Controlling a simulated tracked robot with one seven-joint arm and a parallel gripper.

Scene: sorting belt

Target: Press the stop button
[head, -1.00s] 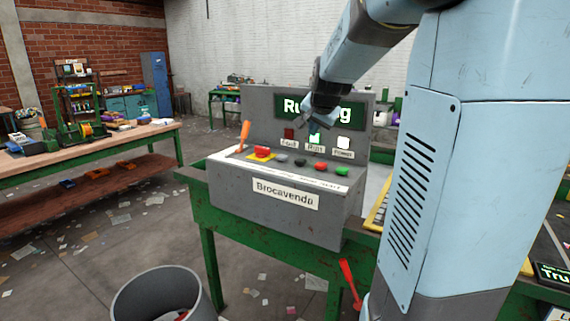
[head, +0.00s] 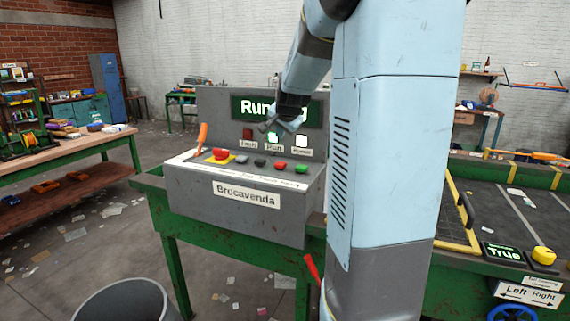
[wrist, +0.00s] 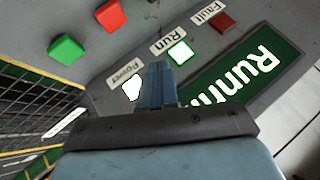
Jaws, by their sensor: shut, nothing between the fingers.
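The grey control box (head: 281,205) labelled Brocavenda has a sloped face with a row of buttons. A red mushroom button on a yellow plate (head: 221,154) is at the left, then a grey and a dark button, a red button (head: 279,166) and a green button (head: 301,169). The red button (wrist: 111,14) and green button (wrist: 65,49) also show in the wrist view, beyond my fingers. Which is the stop button I cannot read. My gripper (head: 266,127) is shut and empty, in front of the upright panel near the lamps; its fingers (wrist: 154,70) touch no button.
A Running screen (head: 245,105) and Fault, Run and Power lamps are on the upright panel; the Run lamp (head: 272,139) glows green. An orange lever (head: 202,138) stands left of the buttons. The belt (head: 520,220) is at right, a grey bin (head: 122,301) in front.

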